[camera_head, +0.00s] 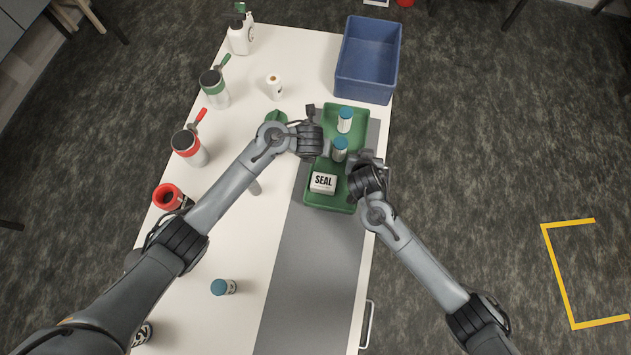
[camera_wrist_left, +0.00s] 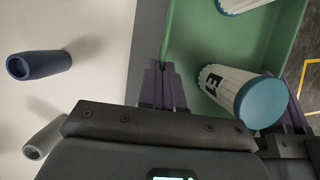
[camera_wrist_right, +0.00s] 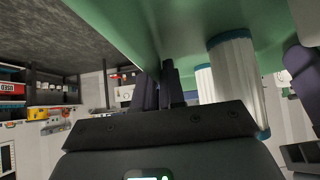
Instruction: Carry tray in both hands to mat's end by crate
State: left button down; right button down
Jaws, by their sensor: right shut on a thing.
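The green tray (camera_head: 343,203) is over the far part of the grey mat (camera_head: 303,290), just short of the blue crate (camera_head: 364,92). It holds two white bottles with teal caps (camera_head: 345,120) (camera_head: 339,150) and a white SEAL box (camera_head: 323,183). My left gripper (camera_wrist_left: 165,88) has its fingers close together on the tray's left wall. My right gripper (camera_wrist_right: 160,88) is shut on the tray's right wall. My wrists hide parts of both walls. I cannot tell whether the tray touches the mat.
The near mat is clear.

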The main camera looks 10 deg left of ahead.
pick_arm(q)
jog(key=shift+w+d, duration=0.1)
jog(key=shift+w, duration=0.05)
pick_arm(e)
jog(key=shift+w+d, duration=0.1)
jog(key=shift+w, duration=0.05)
pick_arm(q)
jog(key=shift+f, duration=0.2)
pick_arm(e)
jog(key=shift+f, duration=0.2)
